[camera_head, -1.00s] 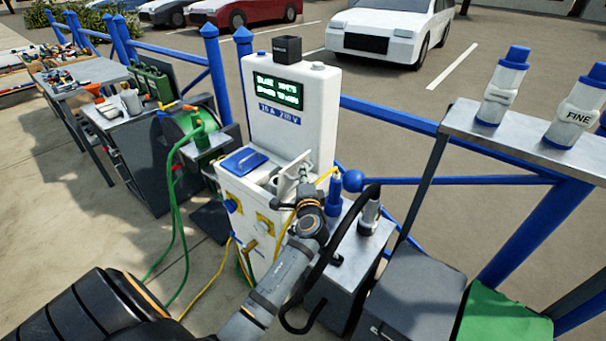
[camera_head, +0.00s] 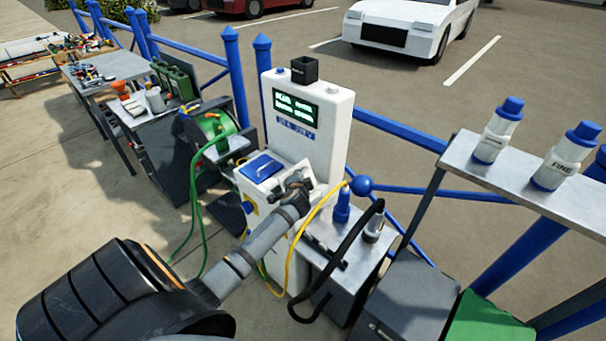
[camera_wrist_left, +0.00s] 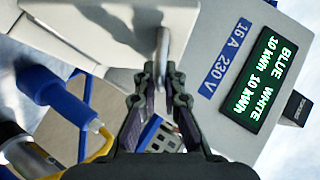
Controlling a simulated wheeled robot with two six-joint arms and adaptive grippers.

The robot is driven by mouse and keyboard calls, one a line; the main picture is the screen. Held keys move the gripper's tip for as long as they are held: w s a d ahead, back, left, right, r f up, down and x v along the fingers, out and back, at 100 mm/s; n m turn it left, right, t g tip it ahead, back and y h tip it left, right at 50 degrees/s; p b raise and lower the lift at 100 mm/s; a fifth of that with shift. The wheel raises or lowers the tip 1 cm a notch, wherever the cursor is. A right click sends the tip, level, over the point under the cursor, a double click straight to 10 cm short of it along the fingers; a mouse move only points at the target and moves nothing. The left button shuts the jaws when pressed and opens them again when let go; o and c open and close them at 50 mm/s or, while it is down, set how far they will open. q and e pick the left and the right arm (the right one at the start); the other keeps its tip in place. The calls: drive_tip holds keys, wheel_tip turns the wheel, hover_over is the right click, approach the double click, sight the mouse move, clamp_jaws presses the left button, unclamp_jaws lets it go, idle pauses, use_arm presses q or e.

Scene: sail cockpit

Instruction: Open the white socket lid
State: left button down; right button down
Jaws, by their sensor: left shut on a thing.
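The white socket lid (camera_wrist_left: 110,35) is a pale panel at the upper left of the left wrist view, standing tilted off the pedestal face. My left gripper (camera_wrist_left: 160,92) is shut on its thin light grip tab (camera_wrist_left: 163,50). In the head view my left gripper (camera_head: 298,184) is at the front ledge of the white power pedestal (camera_head: 312,148), right of the blue lid (camera_head: 263,167), which lies flat. My left wrist hides most of the white lid there. The socket beneath it cannot be made out clearly. My right gripper is not in view.
A yellow cable (camera_head: 308,222) loops down beside the pedestal. A grey box (camera_head: 350,262) with a blue plug (camera_head: 342,204) and a black hose (camera_head: 330,278) stands close right. A green hose reel (camera_head: 212,130) stands left. A blue railing (camera_head: 400,130) runs behind.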

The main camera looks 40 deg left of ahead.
use_arm(q)
drive_tip(key=shift+a, duration=0.3)
drive_tip(key=c, duration=1.4)
unclamp_jaws()
drive_tip(key=shift+f, duration=0.1)
drive_tip(key=shift+c, duration=0.2)
drive_tip(key=v, duration=1.2)
